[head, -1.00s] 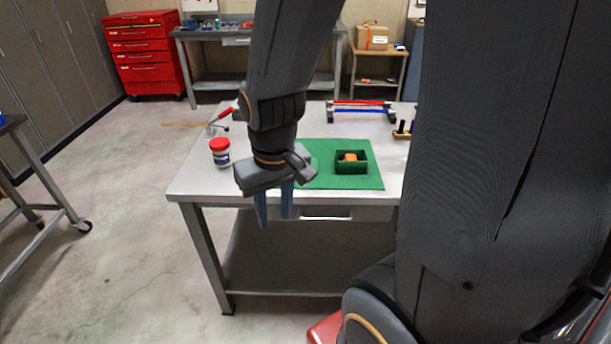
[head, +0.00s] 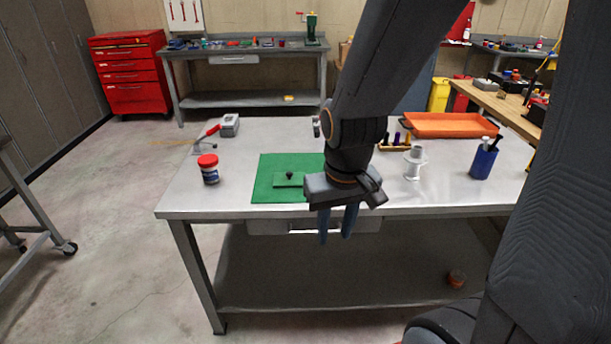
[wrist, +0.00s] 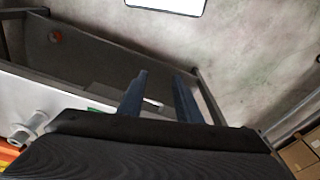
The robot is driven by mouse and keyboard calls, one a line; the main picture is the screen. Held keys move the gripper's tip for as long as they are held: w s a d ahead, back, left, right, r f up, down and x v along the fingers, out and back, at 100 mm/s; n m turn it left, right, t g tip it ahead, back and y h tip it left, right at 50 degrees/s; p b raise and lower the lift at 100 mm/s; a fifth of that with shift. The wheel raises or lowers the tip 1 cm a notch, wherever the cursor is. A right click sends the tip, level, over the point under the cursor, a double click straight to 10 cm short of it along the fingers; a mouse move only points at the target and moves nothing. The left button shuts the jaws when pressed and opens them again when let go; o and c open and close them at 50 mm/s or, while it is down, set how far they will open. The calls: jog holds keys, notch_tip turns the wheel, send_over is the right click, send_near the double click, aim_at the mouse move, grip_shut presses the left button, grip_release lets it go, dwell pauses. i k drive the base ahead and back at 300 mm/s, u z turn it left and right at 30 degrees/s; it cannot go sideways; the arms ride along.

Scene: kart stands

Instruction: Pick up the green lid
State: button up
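The green lid (head: 288,181) with a small dark knob lies on the green mat (head: 267,178) on the metal table (head: 230,203). My gripper (head: 336,236) is in front of the table's front edge, to the right of the lid in the head view, pointing down. Its two blue fingers stand apart with nothing between them. They also show in the wrist view (wrist: 160,90), again empty. My gripper covers the right part of the mat, and the green box seen earlier is hidden.
A red-handled tool (head: 208,138) lies behind the jar.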

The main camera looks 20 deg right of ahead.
aim_at(289, 178)
jog(key=i, duration=0.45)
jog(key=z, duration=2.4)
jog(key=k, duration=0.95)
jog(key=u, duration=1.35)
jog(key=i, duration=1)
jog(key=u, duration=0.05)
